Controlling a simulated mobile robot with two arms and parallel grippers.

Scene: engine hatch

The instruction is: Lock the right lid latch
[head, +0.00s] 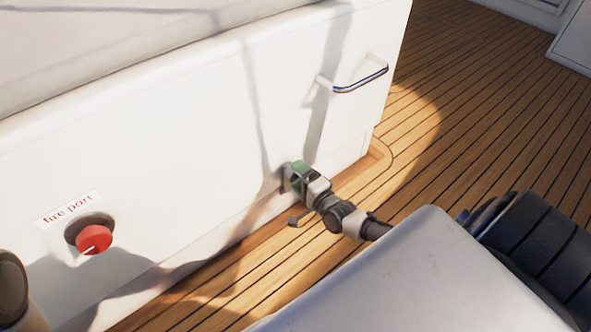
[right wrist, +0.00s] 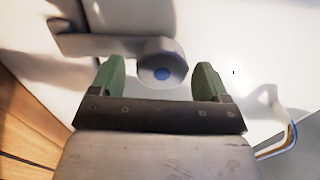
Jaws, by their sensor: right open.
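A flat grey lever (right wrist: 85,43) reaches left from the hub along the white panel. My right gripper (right wrist: 158,80) is open, with one green finger on each side of the hub and nothing clamped. In the head view my right gripper (head: 299,176) is close against the lower right of the white panel and hides most of the latch. Whether a finger touches the latch I cannot tell. My left gripper does not show.
The white engine hatch panel (head: 180,130) carries a chrome handle (head: 362,80) at upper right. A red knob (head: 94,240) sits in a recess under a "fire port" label (head: 68,209). The wooden deck (head: 480,110) is clear at the right.

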